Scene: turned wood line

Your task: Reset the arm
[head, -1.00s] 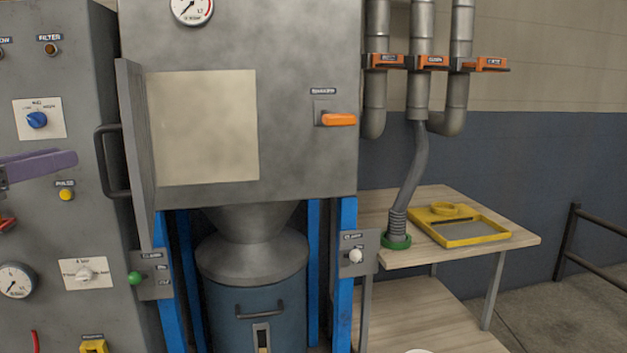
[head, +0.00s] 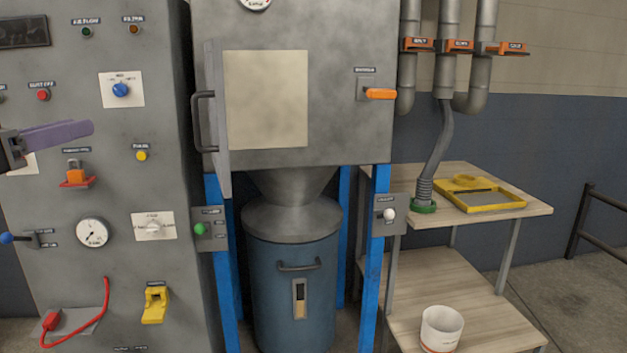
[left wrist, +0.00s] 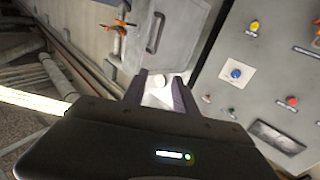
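My left gripper (head: 58,136) reaches in from the left edge in the head view, with purple fingers in front of the grey control cabinet (head: 185,272). In the left wrist view the two fingers of my left gripper (left wrist: 160,76) stand apart. A pale patch shows between and beyond them; I cannot tell what it is, and nothing is clearly held. My right gripper is in neither view.
A grey hopper machine (head: 340,110) with an open door (head: 217,120) stands right of the cabinet, above a blue drum (head: 275,300). A wooden shelf table (head: 455,280) carries a yellow tray (head: 515,203) and a white bucket (head: 440,328). Railings (head: 585,215) stand far right.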

